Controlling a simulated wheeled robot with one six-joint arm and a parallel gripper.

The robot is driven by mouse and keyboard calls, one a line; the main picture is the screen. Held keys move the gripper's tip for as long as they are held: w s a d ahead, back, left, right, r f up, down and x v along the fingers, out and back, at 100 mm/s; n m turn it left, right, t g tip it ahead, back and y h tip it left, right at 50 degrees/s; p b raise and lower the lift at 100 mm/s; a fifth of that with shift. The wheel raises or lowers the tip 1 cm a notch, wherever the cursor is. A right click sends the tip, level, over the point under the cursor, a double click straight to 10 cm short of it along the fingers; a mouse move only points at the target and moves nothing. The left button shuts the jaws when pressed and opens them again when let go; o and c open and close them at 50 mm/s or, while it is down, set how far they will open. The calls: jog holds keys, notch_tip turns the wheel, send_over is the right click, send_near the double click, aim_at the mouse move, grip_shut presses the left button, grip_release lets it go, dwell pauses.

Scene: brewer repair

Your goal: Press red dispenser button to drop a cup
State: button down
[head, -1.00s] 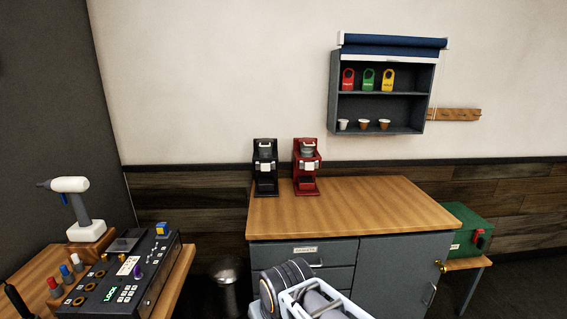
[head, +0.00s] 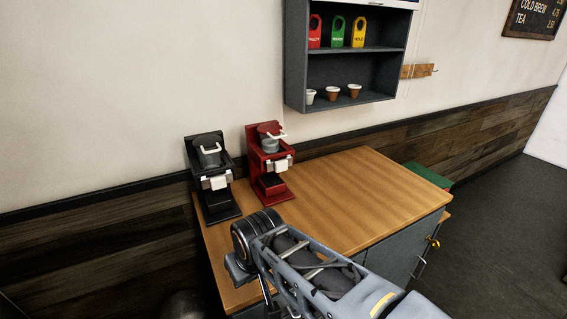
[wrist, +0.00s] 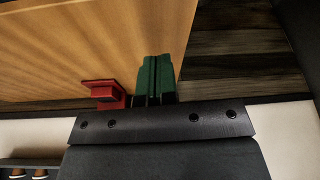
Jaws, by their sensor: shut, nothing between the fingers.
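My gripper (wrist: 155,78) shows in the wrist view as two green fingers, shut together with nothing between them, beyond a dark bolted plate. In the head view my arm reaches over the counter's front left, and I cannot make out the fingertips there. I cannot identify a cup dispenser or its red button in either view. Small cups (head: 333,93) stand on the lower shelf of the wall cabinet, high above the counter and apart from my gripper. Beside the fingers in the wrist view is part of a red brewer (wrist: 103,92).
A black brewer (head: 210,180) and the red brewer (head: 268,163) stand at the back left of the wooden counter (head: 365,190). Its right part is clear. The wall cabinet (head: 295,60) holds red, green and yellow tags. A green box (head: 428,175) is beyond the right edge.

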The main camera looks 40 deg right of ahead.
jog(key=shift+s, duration=0.1)
jog(key=w+d+r+m+t, duration=0.3)
jog(key=w+d+r+m, duration=0.3)
jog(key=w+d+m, duration=0.5)
jog(key=w+d+r+m+t, duration=0.1)
jog(key=d+r+m, duration=0.1)
jog(key=d+m, duration=0.2)
jog(key=w+d+r+m+t+h, duration=0.1)
jog(key=d+m, duration=0.3)
jog(key=d, duration=0.7)
jog(key=shift+w+r+m+t+b, duration=0.3)
jog(key=shift+w+r+b, duration=0.1)
jog(key=shift+r, duration=0.2)
